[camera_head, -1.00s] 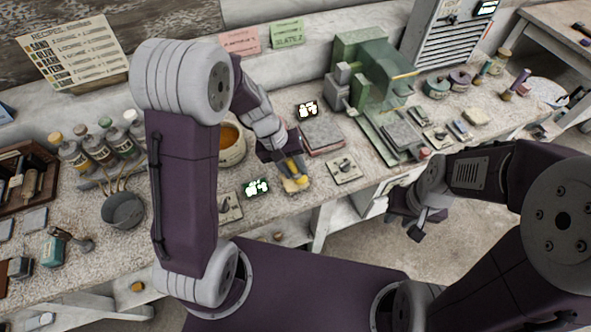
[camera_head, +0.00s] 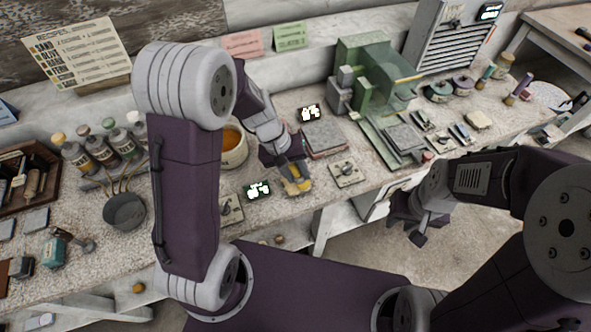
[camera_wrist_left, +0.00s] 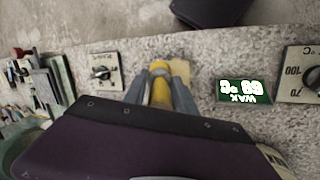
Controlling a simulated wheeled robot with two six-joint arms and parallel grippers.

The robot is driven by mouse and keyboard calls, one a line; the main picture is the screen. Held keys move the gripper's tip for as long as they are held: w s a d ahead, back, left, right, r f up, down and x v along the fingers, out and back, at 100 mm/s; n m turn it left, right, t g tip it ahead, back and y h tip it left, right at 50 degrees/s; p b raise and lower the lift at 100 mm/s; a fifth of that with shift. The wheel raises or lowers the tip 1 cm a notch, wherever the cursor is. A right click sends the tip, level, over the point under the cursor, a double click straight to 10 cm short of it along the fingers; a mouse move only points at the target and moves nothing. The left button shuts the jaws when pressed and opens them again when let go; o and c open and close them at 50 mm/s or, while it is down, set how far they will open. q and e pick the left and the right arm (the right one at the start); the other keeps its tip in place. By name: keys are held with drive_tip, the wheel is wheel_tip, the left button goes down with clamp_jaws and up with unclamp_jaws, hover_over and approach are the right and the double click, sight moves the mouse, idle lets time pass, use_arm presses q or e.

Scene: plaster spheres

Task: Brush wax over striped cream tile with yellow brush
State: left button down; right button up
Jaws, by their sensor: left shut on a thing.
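My left gripper (camera_head: 292,173) is shut on the yellow brush (camera_head: 294,173), low over the front part of the bench. In the left wrist view the brush (camera_wrist_left: 160,85) stands between the fingers (camera_wrist_left: 160,92). A small cream tile (camera_head: 304,185) lies at the brush's end; it also shows in the left wrist view (camera_wrist_left: 181,72), partly hidden by the brush. I cannot make out its stripes, nor whether the bristles touch it. A pot of orange wax (camera_head: 234,148) stands left of the gripper. My right gripper (camera_head: 416,228) hangs off the bench front; its jaw state is unclear.
A green wax temperature display (camera_head: 257,190) and dial plates (camera_head: 347,173) flank the tile. A stack of grey and red slabs (camera_head: 323,138) lies behind. A green machine (camera_head: 372,85) stands further right. Bottles (camera_head: 100,148) and a grey bowl (camera_head: 124,211) are at left.

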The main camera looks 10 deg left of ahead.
use_arm(q)
drive_tip(key=shift+s+d, duration=0.4)
drive_tip(key=shift+s, duration=0.2)
drive_tip(key=shift+w+a+p, duration=0.15)
drive_tip(key=shift+w+a, duration=0.3)
drive_tip(key=shift+w, duration=0.2)
drive_tip(key=shift+w+a+p, duration=0.15)
drive_tip(key=shift+w+a, duration=0.3)
drive_tip(key=shift+w, duration=0.2)
drive_tip(key=shift+w+a, duration=0.2)
drive_tip(key=shift+w, duration=0.15)
drive_tip(key=shift+s+d+r+p, duration=0.45)
drive_tip(key=shift+s+d+r, duration=0.1)
drive_tip(key=shift+s+r, duration=0.25)
drive_tip(key=shift+f+b, duration=0.45)
drive_tip(key=shift+f, duration=0.1)
drive_tip(key=shift+f, duration=0.3)
